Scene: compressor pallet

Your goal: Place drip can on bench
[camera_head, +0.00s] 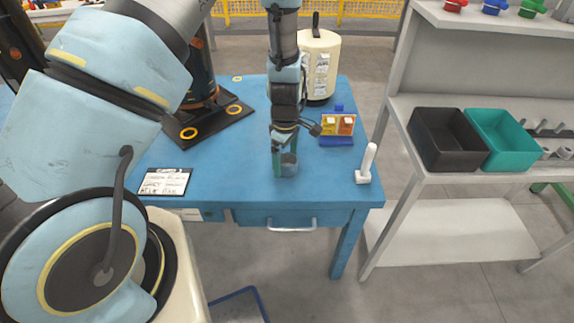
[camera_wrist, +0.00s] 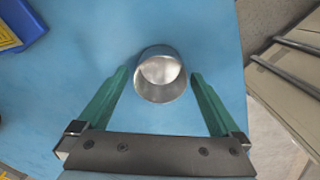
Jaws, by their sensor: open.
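The drip can (camera_head: 289,165) is a small grey metal cup standing upright on the blue bench (camera_head: 225,192), near its front edge. The wrist view looks down into the can (camera_wrist: 160,76), which appears empty. My gripper (camera_head: 283,168) is lowered over the bench at the can. In the wrist view its two green fingers (camera_wrist: 160,82) are open, one on each side of the can, with a visible gap on both sides.
On the bench are a white upright handle (camera_head: 367,165), a blue stand with yellow and orange parts (camera_head: 338,127), a cream cylinder (camera_head: 318,65), a label card (camera_head: 165,181) and a black base plate (camera_head: 207,121). Black (camera_head: 446,139) and teal bins (camera_head: 502,138) sit on the right shelf.

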